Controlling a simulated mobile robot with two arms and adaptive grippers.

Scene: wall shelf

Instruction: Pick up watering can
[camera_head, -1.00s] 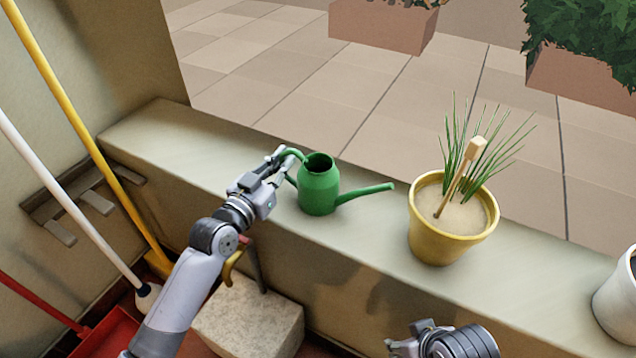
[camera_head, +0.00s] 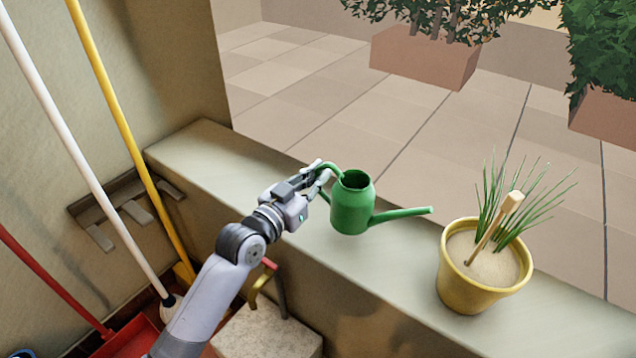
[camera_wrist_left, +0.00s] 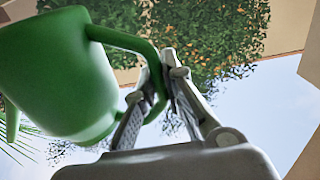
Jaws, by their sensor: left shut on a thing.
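The green watering can (camera_head: 350,208) is upright over the ledge, with its spout pointing right and its handle on the left. It seems to be slightly above the ledge, though the gap is hard to judge. My left gripper (camera_head: 322,176) is shut on the can's handle. In the left wrist view, the fingers (camera_wrist_left: 160,88) pinch the handle loop, and the can (camera_wrist_left: 60,75) fills the upper left. My right gripper is out of view.
The ledge (camera_head: 240,160) carries a yellow pot (camera_head: 470,290) with grassy leaves, to the right of the spout. A yellow pole (camera_head: 118,115) and a white pole (camera_head: 75,150) lean at the left. A stone block (camera_head: 270,335) sits below.

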